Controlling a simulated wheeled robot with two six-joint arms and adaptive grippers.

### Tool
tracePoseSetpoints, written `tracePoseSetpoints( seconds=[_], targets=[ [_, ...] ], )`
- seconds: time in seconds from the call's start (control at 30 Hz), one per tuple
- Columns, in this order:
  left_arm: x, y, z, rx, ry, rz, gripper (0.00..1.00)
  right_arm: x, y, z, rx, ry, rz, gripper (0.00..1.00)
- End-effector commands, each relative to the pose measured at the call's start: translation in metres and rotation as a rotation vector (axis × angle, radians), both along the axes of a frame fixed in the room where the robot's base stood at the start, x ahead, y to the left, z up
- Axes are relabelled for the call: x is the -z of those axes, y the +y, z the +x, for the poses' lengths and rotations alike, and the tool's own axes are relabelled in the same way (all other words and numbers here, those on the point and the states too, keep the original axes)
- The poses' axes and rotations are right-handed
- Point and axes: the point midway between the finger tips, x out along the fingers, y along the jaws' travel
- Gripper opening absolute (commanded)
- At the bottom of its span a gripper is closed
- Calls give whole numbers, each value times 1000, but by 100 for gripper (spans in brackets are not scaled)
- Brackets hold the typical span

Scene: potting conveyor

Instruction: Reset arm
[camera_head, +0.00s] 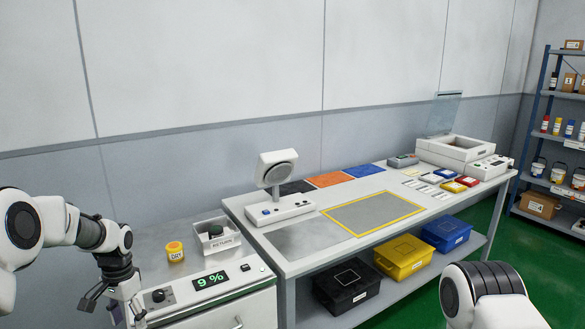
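My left arm comes in from the left edge, and its gripper (113,306) hangs downward at the left end of a low white cabinet. Its fingers look spread apart, with nothing clearly held between them; the tips are near the bottom of the picture. My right arm (490,298) shows only as a white and black joint at the bottom right. Its gripper is outside the picture.
Close to the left gripper are the cabinet's 9 % display (210,280), a yellow jar (175,251) and a RETURN bin (217,245). A long workbench (300,262) carries a lamp-like device (278,172) and a yellow-framed mat (372,210). Lidded crates (403,257) sit below; shelves (548,127) stand right.

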Motion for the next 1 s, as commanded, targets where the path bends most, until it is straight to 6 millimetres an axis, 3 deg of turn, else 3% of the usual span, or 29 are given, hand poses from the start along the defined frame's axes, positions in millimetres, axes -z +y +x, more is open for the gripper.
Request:
tracePoseSetpoints(
  seconds=[0.27,0.43,0.57,0.63,0.7,0.8,0.9,1.0],
  targets=[
    [73,-30,-63,45,189,-12,63,0,0,0,0,0,0,40],
    [134,-58,-127,66,293,-27,63,0,0,0,0,1,0,40],
    [191,-89,-212,55,363,-40,63,1,0,0,0,1,0,40],
    [215,-106,-270,25,378,-44,63,0,0,0,0,0,0,40],
    [229,-121,-331,-26,365,-38,63,0,0,0,0,0,0,40],
    [227,-132,-388,-121,270,-16,63,0,0,0,0,1,0,40],
    [215,-132,-394,-218,117,0,63,0,0,0,0,1,0,40],
    [214,-130,-374,-281,-29,2,63,0,0,0,0,1,0,40]
  ],
)
